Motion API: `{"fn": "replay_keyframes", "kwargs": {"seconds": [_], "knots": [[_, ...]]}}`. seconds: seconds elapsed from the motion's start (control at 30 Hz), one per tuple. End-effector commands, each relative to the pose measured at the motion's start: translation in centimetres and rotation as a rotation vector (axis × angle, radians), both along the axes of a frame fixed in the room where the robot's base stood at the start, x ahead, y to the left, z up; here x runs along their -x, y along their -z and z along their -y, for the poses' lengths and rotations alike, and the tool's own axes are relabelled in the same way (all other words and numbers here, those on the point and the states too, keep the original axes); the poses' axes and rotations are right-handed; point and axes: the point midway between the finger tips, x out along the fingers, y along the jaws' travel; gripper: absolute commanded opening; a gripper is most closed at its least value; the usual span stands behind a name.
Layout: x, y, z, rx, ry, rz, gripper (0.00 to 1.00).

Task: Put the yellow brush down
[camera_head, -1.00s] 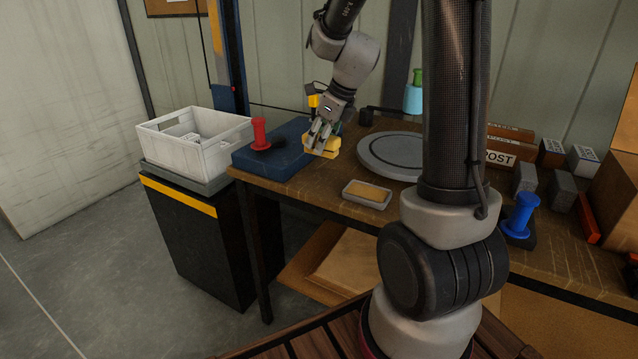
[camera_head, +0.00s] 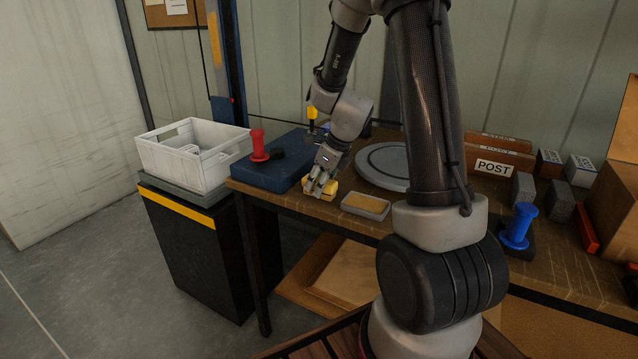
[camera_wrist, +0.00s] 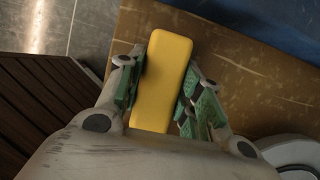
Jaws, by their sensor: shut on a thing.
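The yellow brush (camera_head: 322,188) shows in the head view as a yellow block between my gripper's fingers, low over the wooden table (camera_head: 400,222) near its front edge. In the wrist view the brush (camera_wrist: 163,82) is a long yellow bar. My gripper (camera_head: 318,190) points down and is shut on the brush; its green finger pads (camera_wrist: 160,100) press on both long sides. I cannot tell whether the underside of the brush touches the table. The lower side of the brush is hidden.
A blue mat or box (camera_head: 268,174) with a red stamp-like tool (camera_head: 258,146) is left of the gripper. A grey tray with a tan pad (camera_head: 366,204) is close on the right, with a round grey plate (camera_head: 375,168) behind. A white crate (camera_head: 180,170) stands farther left.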

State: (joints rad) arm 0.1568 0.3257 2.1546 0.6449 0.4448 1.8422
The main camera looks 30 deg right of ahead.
Motion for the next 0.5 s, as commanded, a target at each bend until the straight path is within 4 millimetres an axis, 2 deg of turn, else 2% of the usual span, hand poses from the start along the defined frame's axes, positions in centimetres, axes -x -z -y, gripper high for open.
{"fn": "replay_keyframes", "kwargs": {"seconds": [0.03, 0.07, 0.17, 0.5], "knots": [[0.0, 0.01, -0.01, 0.0, 0.0, 0.0, 0.06], [0.02, 0.01, -0.01, 0.001, 0.0, -0.001, 0.39], [0.01, 0.0, -0.02, 0.0, 0.0, -0.001, 0.56], [0.02, 0.19, -0.01, 0.0, 0.0, -0.001, 0.56]]}}
